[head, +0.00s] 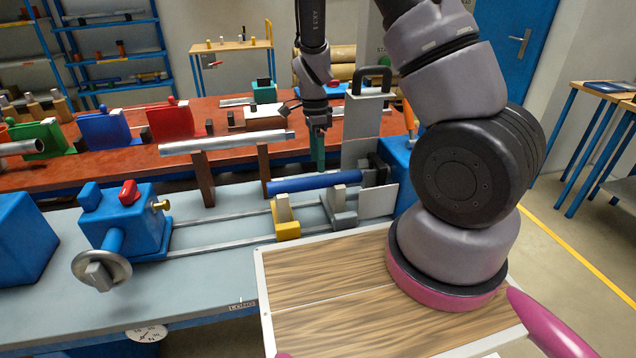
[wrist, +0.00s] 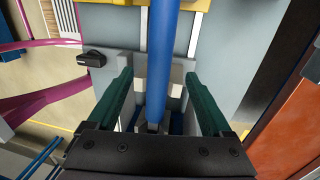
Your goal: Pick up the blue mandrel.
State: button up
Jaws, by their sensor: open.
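The blue mandrel (head: 312,184) is a long rod lying level across a yellow support (head: 287,226) and a grey support (head: 342,212) on the winding bench. In the wrist view the mandrel (wrist: 162,55) runs up the middle of the picture.
A blue headstock (head: 137,225) with a handwheel (head: 101,272) stands left on the bench. Behind the mandrel, a silver bar (head: 225,143) rests on brown posts. A grey upright plate (head: 362,130) stands close to my gripper. A wood-topped panel (head: 325,290) lies in front.

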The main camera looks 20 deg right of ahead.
aim_at(318, 176)
jog(key=f, duration=0.4)
jog(key=s+f, duration=0.1)
jog(key=f, duration=0.1)
jog(key=shift+f, duration=0.1)
grip_shut()
